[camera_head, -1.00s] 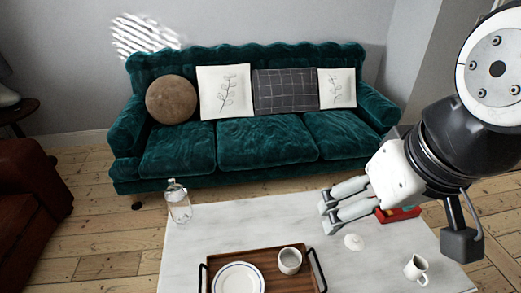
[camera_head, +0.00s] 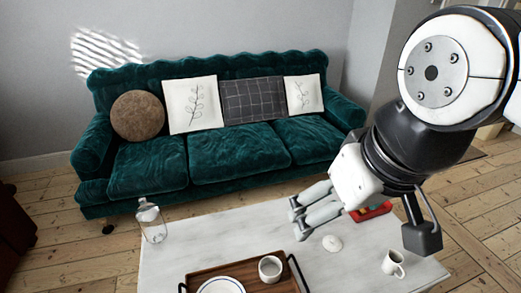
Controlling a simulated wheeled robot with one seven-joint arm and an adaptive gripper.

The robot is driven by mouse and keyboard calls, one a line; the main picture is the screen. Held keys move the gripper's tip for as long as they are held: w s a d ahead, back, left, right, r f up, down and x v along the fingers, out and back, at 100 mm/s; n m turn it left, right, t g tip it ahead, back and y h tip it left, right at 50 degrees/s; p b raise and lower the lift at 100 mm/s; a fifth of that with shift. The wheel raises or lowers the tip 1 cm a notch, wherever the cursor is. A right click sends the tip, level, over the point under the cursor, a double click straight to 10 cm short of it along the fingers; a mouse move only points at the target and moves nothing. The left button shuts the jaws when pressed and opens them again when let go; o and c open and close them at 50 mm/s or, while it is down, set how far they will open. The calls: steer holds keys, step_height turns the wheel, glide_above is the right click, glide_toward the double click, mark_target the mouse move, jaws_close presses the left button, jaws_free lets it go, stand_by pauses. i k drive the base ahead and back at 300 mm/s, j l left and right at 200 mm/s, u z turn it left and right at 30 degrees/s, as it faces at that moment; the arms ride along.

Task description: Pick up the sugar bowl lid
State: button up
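A small round white lid-like piece (camera_head: 332,243), which I take for the sugar bowl lid, lies on the pale marble tabletop (camera_head: 225,232). It is small, and its details are hard to make out. My gripper (camera_head: 297,217) is over the table, up and to the left of the lid, with its fingers pointing left. The two fingers show a gap between them, with nothing seen in it. The gripper and the lid look apart. No sugar bowl is clearly recognisable.
A wooden tray (camera_head: 236,274) with black handles holds a white plate (camera_head: 221,287) and a cup (camera_head: 270,268). A white jug (camera_head: 393,263) stands at right. Red items (camera_head: 371,211) lie partly behind my gripper. A glass bottle (camera_head: 152,222) stands at left. A green sofa (camera_head: 240,153) is behind.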

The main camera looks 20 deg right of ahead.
mark_target(332, 243)
steer(key=l+u, duration=0.1)
steer(key=l, duration=0.7)
steer(key=l+u, duration=0.1)
steer(key=l, duration=0.65)
steer(key=k+l, duration=0.1)
steer(key=l, duration=0.65)
steer(key=k+l+u, duration=0.15)
steer(key=l, duration=0.65)
steer(key=i, duration=0.05)
